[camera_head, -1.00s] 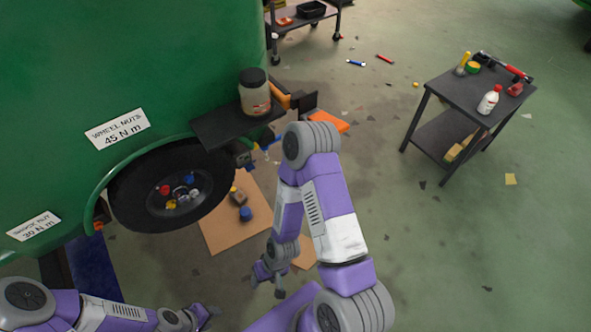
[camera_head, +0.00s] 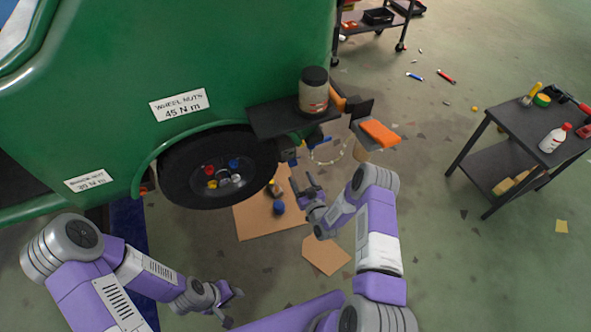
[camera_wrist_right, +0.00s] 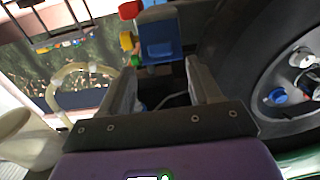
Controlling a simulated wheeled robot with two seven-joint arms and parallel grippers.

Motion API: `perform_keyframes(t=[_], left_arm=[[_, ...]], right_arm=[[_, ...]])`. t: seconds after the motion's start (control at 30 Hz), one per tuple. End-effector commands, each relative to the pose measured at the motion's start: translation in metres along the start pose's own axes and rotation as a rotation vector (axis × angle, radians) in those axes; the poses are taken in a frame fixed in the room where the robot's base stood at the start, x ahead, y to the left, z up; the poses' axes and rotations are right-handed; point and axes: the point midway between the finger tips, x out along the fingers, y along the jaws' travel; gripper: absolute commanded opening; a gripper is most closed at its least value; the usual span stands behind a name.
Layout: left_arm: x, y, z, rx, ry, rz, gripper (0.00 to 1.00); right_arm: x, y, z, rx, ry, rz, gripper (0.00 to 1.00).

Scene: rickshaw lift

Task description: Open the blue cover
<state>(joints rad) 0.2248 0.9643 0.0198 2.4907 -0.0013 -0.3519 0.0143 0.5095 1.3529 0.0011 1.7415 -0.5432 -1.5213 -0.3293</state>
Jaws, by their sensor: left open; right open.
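A blue cover (camera_wrist_right: 158,38), with red, green and yellow parts at its left, shows just beyond my right fingertips in the right wrist view. I cannot tell whether they touch it. In the head view a small blue piece (camera_head: 292,160), which seems to be the same cover, sits under the black shelf beside the wheel. My right gripper (camera_head: 303,186) is open and empty, below the shelf; its two fingers (camera_wrist_right: 160,68) stand apart in the wrist view. My left gripper (camera_head: 234,307) is open and empty, low over the floor at the front.
The green vehicle body (camera_head: 240,60) and its wheel (camera_head: 185,185) stand at the left. The black shelf (camera_head: 270,120) carries a jar (camera_head: 313,92). A pale hose (camera_head: 335,158) loops near the shelf. A cardboard sheet (camera_head: 255,220) lies on the floor. A dark side table (camera_head: 500,155) stands right.

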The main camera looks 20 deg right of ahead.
Motion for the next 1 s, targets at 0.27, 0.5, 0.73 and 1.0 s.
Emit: perform_keyframes(t=[0.27, 0.5, 0.73, 1.0], left_arm=[[0.016, -0.006, -0.001, 0.0, 0.0, 0.0, 0.43], [0.019, -0.007, -0.001, 0.0, 0.0, 0.0, 0.43], [0.019, -0.007, -0.001, 0.0, 0.0, 0.0, 0.43], [0.019, -0.007, -0.001, 0.0, 0.0, 0.0, 0.43]], right_arm=[[0.044, 0.0, 0.002, 0.0, 0.001, -0.001, 0.63], [0.058, 0.0, 0.0, 0.002, -0.002, 0.0, 0.63], [0.058, -0.001, 0.0, 0.003, -0.003, 0.0, 0.6], [0.058, -0.001, 0.0, 0.003, -0.003, 0.0, 0.18]])
